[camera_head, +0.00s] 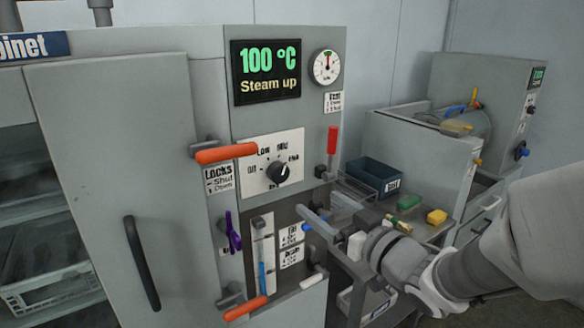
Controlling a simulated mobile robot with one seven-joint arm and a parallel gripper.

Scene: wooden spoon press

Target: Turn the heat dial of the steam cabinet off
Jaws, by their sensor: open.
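The steam cabinet (100,130) fills the left half of the view. Its heat dial (278,173) is a round black knob on a white plate marked with settings such as LOW and MED. The pale pointer mark seems to face the upper right, away from the left-hand label that looks like OFF; the small lettering is hard to read. The display (266,72) above reads 100 °C and "Steam up". My gripper (325,215) is open, below and right of the dial, apart from it. Its fingers are partly hidden by the wrist, and I see nothing held.
Orange-handled levers (226,153) (245,308) stick out left of the dial and lower down. A red upright lever (332,140) stands to its right. A pressure gauge (326,67) is above. A dark blue bin (376,177) and yellow block (436,217) sit on the bench at right.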

